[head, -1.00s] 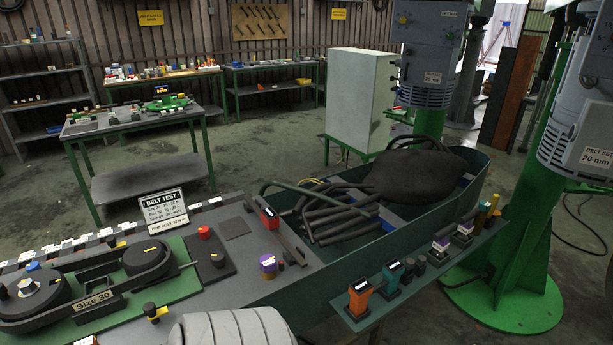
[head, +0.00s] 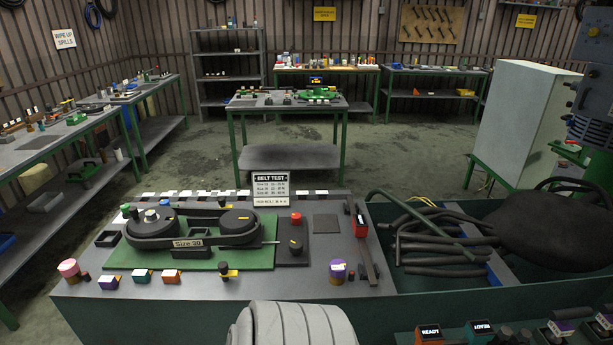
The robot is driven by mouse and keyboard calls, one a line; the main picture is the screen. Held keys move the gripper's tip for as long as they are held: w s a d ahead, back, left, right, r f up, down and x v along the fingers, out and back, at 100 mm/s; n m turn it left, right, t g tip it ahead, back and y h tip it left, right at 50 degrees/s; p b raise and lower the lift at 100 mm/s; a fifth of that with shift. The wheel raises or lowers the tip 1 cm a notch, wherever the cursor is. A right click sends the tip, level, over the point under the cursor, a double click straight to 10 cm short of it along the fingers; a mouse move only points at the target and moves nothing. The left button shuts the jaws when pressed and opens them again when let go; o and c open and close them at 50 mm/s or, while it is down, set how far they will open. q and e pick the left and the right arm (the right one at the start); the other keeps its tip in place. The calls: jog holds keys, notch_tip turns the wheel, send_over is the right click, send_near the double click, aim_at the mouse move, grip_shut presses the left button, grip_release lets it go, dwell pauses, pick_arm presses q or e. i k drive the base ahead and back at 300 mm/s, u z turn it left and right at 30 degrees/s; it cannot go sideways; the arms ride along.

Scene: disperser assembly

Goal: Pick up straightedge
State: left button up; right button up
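A long narrow grey-brown bar (head: 369,265), which looks like the straightedge, lies at the right end of the near bench's top. It runs from the back of the bench toward the front. A red device with a dark display (head: 360,226) sits at its far part and hides some of it. Neither of my grippers is in view.
The near bench (head: 310,288) holds a belt rig on a green plate (head: 262,258), a purple-topped knob (head: 338,270) and several small coloured blocks in front. A belt test sign (head: 271,188) stands behind. A bin of dark hoses (head: 440,240) adjoins on the right.

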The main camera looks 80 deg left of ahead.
aim_at(360, 226)
jog(key=u, duration=2)
